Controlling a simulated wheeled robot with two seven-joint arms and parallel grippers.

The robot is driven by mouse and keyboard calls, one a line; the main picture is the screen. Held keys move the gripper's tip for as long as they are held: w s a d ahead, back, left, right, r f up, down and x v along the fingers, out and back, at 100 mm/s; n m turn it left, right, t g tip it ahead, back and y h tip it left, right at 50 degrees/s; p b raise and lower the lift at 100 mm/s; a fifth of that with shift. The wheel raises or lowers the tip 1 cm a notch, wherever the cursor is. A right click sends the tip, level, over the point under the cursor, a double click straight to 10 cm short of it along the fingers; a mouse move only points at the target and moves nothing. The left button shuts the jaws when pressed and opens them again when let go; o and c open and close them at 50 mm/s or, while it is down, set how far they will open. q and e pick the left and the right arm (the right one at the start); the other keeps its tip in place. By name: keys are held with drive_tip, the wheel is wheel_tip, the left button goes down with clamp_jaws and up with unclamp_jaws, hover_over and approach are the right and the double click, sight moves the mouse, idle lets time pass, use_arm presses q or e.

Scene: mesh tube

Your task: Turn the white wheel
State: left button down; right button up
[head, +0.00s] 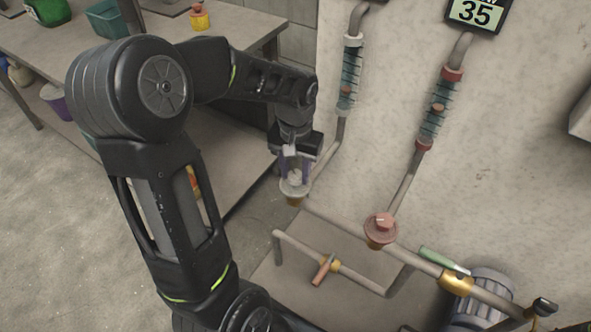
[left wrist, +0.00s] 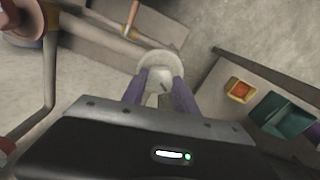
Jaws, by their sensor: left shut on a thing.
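The white wheel (head: 295,188) sits on a pipe joint left of the red wheel in the head view. It also shows in the left wrist view (left wrist: 160,62) as a pale disc with a raised grip in its middle. My left gripper (head: 293,170) comes down on it from above, with its purple fingers on both sides of the raised grip. In the left wrist view the gripper (left wrist: 160,88) is shut on that grip. The fingers partly hide the wheel's hub. My right gripper is not in view.
A red wheel (head: 381,229) stands right of the white one. Two mesh tubes (head: 349,75) (head: 437,110) rise along the wall panel. A display (head: 476,12) reads 35. A lower pipe has an orange-handled valve (head: 324,270). A workbench (head: 235,40) stands at the back left.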

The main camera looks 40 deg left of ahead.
sight(296, 175)
use_arm(q)
drive_tip(key=shift+n, duration=0.6)
drive_tip(key=c, duration=0.9)
unclamp_jaws()
drive_tip(key=shift+c, duration=0.2)
drive_tip(key=shift+r, duration=0.15)
wheel_tip(296, 175, up, 8)
drive_tip(key=shift+f+p, duration=0.2)
drive_tip(key=shift+p, duration=0.4)
